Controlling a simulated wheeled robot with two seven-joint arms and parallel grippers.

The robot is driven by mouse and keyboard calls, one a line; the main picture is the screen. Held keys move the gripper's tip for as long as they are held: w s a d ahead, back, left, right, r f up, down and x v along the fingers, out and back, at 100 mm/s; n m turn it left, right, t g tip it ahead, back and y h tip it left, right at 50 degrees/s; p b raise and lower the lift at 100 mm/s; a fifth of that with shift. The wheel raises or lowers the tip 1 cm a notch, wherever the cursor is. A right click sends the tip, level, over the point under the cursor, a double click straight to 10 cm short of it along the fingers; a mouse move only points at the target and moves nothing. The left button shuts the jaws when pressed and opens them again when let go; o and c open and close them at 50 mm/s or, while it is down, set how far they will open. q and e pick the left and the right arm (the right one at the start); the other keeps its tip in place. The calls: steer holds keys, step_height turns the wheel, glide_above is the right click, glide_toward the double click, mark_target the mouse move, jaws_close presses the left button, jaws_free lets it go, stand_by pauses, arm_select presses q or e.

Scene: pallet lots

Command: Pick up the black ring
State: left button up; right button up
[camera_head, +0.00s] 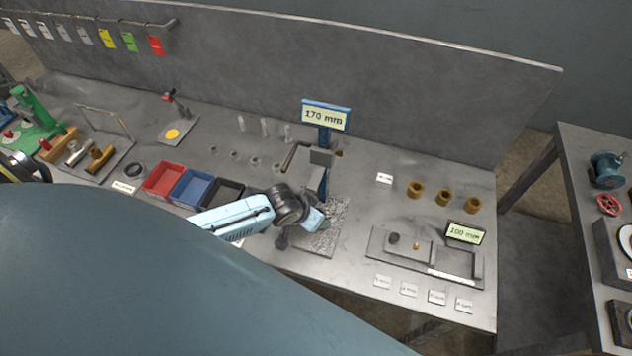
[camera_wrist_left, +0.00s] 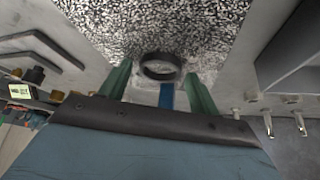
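A black ring (camera_wrist_left: 160,66) shows in the left wrist view against a speckled grey plate (camera_wrist_left: 215,20). My left gripper (camera_wrist_left: 158,72) has its two green fingers apart, one on each side of the ring, with a small gap visible on both sides. I cannot tell whether the ring touches the plate. In the head view my left gripper (camera_head: 318,222) is low over the speckled plate (camera_head: 325,240) below the blue post, and it hides the ring there. Another dark ring (camera_head: 135,169) lies on the bench at the left. My right gripper is not in view.
The blue post with a "170 mm" sign (camera_head: 326,116) stands right behind the gripper. Red (camera_head: 164,180), blue and black bins are to the left. A plate with a "100 mm" sign (camera_head: 464,233) and several brass bushings (camera_head: 443,197) are to the right.

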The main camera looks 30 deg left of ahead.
arm_select(q)
steer(key=c, duration=0.9)
steer(key=shift+o, duration=0.2)
steer(key=shift+r, duration=0.1)
steer(key=shift+r, duration=0.55)
steer(key=s+a, duration=0.3)
steer(key=s, duration=1.4)
steer(key=a+r+b, duration=0.2)
steer(key=a+b, duration=0.2)
steer(key=a, duration=1)
steer(key=w+a+r+b, duration=0.1)
steer(key=a+b, duration=0.4)
steer(key=a, duration=0.9)
steer(key=w+a+r+b, duration=0.1)
steer(key=a+b, duration=0.4)
steer(key=a, duration=0.8)
steer(key=shift+a+r, duration=0.4)
steer(key=shift+r, duration=0.5)
